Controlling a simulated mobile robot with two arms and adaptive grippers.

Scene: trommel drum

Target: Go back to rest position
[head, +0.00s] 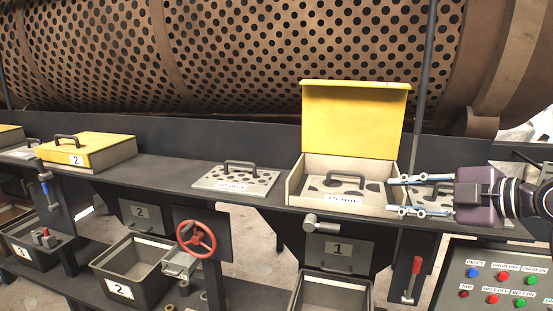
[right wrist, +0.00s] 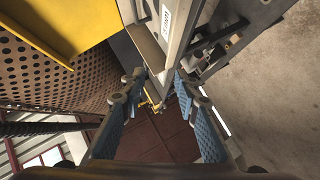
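My right gripper (head: 394,196) comes in from the right with its fingers spread one above the other. It is beside the right wall of the open box 1 (head: 293,186), and its fingertips overlap that wall in the picture. In the right wrist view the two blue-padded fingers (right wrist: 158,90) are apart with nothing gripped between them. The box's yellow lid (head: 354,118) stands up, and a perforated plate with a dark handle (head: 345,187) lies inside. My left gripper is in neither view.
A perforated plate (head: 235,178) lies on the bench left of the box. Another plate (head: 440,190) is partly hidden behind my right gripper. A closed yellow-lidded box (head: 88,150) is further left. A control panel (head: 500,285) and red-handled lever (head: 414,275) are below; the drum (head: 230,55) is behind.

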